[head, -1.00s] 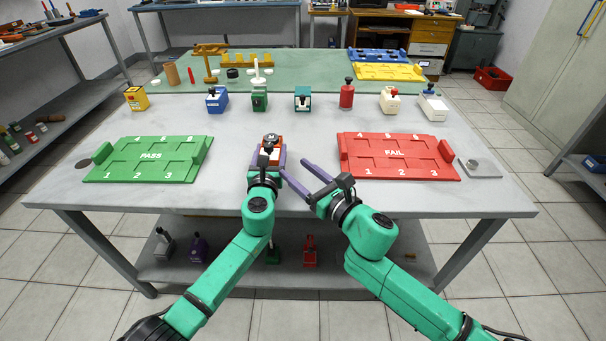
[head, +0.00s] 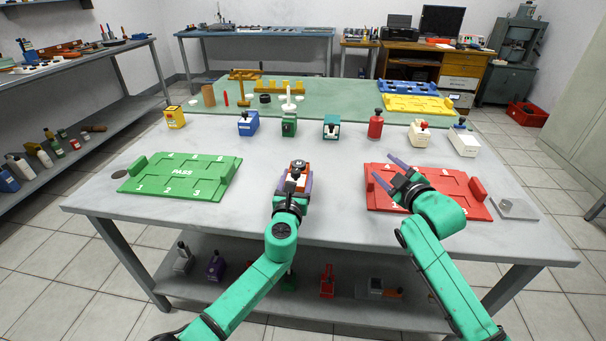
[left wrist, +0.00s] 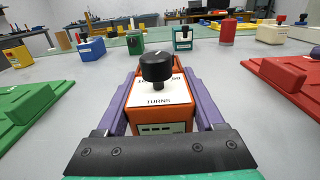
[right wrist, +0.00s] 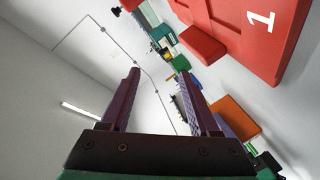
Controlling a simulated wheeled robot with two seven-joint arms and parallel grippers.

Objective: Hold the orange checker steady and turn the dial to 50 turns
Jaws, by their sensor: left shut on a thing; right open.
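The orange checker (left wrist: 160,103) stands upright on the table, with a white top face lettered TURNS and a black dial (left wrist: 157,68) on it. A white pointer mark shows on the dial, but I cannot read its setting. In the head view the checker (head: 297,168) is partly hidden by my left gripper (head: 296,184). The left gripper's purple fingers are shut on the checker's two sides. My right gripper (head: 388,172) is open and empty above the red FAIL tray (head: 450,205), to the right of the checker. The right wrist view is tilted, with nothing between its fingers (right wrist: 165,90).
The green PASS tray (head: 215,190) lies at left. A row of other checkers, including a yellow one (head: 174,117), a blue one (head: 248,124) and a red one (head: 375,124), stands behind. A grey plate (head: 516,208) lies at right.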

